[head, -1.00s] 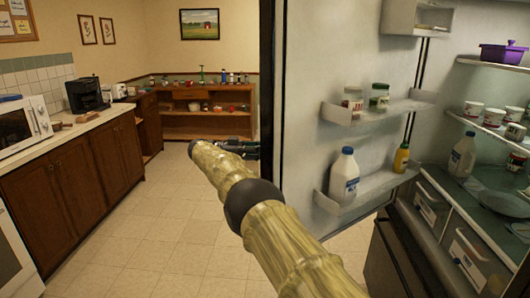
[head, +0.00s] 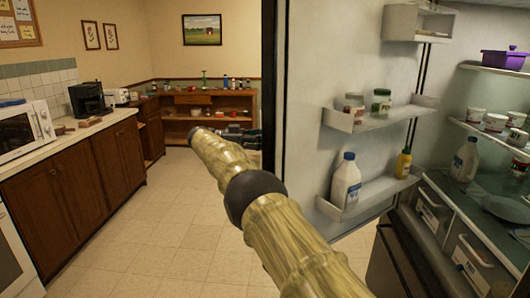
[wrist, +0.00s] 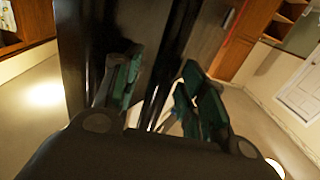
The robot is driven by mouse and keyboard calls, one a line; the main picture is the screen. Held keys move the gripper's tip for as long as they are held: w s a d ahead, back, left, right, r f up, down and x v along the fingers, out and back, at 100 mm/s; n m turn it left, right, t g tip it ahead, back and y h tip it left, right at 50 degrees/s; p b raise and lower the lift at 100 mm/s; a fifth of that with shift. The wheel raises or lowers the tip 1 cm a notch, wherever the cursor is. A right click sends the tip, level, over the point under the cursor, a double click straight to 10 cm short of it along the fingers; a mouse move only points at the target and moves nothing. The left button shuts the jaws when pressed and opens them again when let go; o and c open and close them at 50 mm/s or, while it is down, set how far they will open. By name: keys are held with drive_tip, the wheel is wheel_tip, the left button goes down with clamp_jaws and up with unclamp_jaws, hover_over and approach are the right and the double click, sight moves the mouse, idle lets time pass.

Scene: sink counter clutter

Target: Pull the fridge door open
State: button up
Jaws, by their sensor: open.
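The fridge door (head: 330,75) stands wide open, its pale inner side with shelves facing the head camera. In the wrist view the dark outer face of the door (wrist: 125,25) fills the upper middle. A shiny upright bar (wrist: 160,100), perhaps the handle or the door's edge, shows between the fingers. My gripper (head: 241,134) is at the door's far edge in the head view, partly hidden by my arm. In the wrist view my gripper (wrist: 162,72) has its green-padded fingers spread, one on each side of the bar. I cannot tell whether they touch it.
The fridge interior (head: 490,130) at right holds tubs, a bottle and a purple pot. Door shelves carry a milk bottle (head: 346,180), a yellow bottle (head: 403,163) and jars. A counter (head: 85,133) with a microwave runs along the left. The tiled floor (head: 150,235) between is clear.

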drive_tip(key=shift+r, duration=1.85)
drive_tip(key=shift+c, duration=0.4)
